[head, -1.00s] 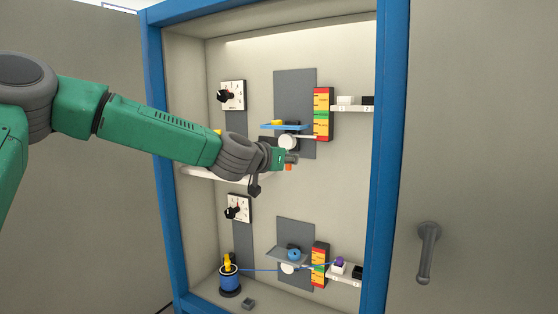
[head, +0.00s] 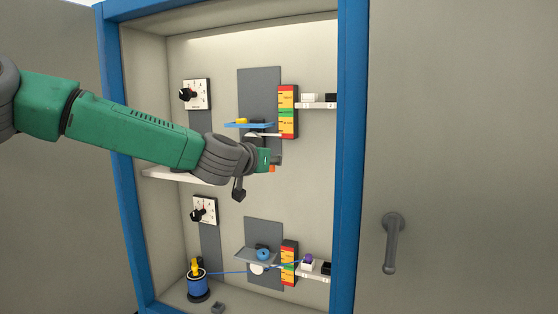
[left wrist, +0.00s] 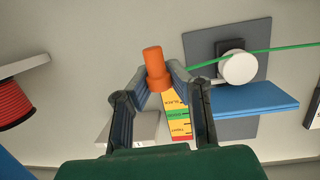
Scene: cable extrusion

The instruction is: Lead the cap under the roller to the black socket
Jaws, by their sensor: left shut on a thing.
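My left gripper (head: 270,161) is shut on an orange cap (head: 272,168), in front of the upper panel. In the left wrist view the cap (left wrist: 155,60) stands between the fingertips (left wrist: 158,76). The white roller (left wrist: 238,67) shows there with a green cable (left wrist: 285,50) crossing its edge and running toward the gripper. In the head view the roller (head: 252,135) is partly hidden by my arm, up and left of the cap. The upper black socket (head: 331,98) is on a ledge, up and right of the cap. My right gripper is not in view.
A blue shelf (head: 248,125) sits above the roller. A coloured strip (head: 288,111) stands between roller and sockets. A white socket (head: 309,98) is beside the black one. Below are a blue spool (head: 198,287) and its cable. The blue cabinet frame (head: 351,150) bounds the right.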

